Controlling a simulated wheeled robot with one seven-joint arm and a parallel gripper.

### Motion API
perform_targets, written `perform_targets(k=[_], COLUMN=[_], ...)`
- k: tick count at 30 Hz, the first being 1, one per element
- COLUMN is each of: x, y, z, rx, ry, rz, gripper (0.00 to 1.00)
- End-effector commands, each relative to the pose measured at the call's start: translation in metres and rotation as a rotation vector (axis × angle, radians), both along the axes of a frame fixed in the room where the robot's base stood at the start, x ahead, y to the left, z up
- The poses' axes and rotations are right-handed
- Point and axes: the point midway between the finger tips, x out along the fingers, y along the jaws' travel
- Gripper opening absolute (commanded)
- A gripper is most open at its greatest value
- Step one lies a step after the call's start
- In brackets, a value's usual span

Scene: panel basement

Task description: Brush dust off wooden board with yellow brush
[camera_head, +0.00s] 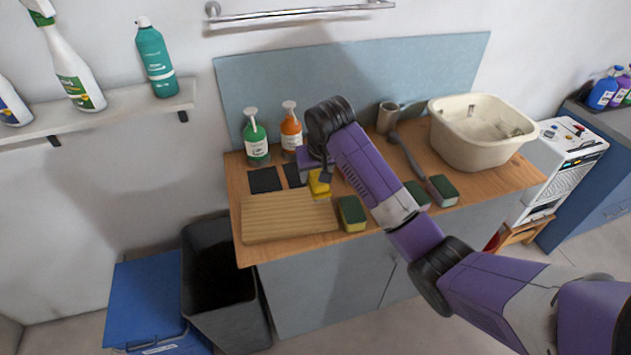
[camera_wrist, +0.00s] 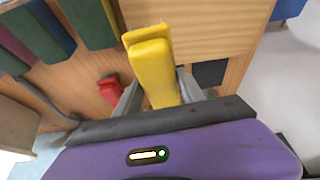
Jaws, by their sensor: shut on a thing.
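The wooden board (camera_head: 290,220) lies flat at the left front of the wooden counter, and part of it shows at the top of the wrist view (camera_wrist: 215,18). My gripper (camera_head: 318,172) is shut on the yellow brush (camera_head: 320,188), above the board's back right edge. In the wrist view, the yellow brush (camera_wrist: 152,68) stands out between the fingers of my gripper (camera_wrist: 155,95). Its bristles cannot be made out. I cannot make out dust on the board, and whether the brush touches it is unclear.
A sponge (camera_head: 352,213) lies right of the board, with another sponge (camera_head: 443,190) farther right. A dark mat (camera_head: 264,180), a green bottle (camera_head: 255,140) and an orange bottle (camera_head: 291,132) are behind. A cream basin (camera_head: 470,145) is at right. A red item (camera_wrist: 108,90) shows near my gripper.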

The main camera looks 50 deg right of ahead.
Motion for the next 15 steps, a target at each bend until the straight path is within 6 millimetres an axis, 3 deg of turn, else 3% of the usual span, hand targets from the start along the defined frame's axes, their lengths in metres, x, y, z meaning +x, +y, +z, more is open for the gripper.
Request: perform_targets(k=[6,15], x=[0.004,0.005], y=[-0.004,-0.005], z=[0.013,0.015], rx=[0.000,0.001], ry=[0.000,0.000], rz=[0.001,0.000], gripper=[0.15,0.15])
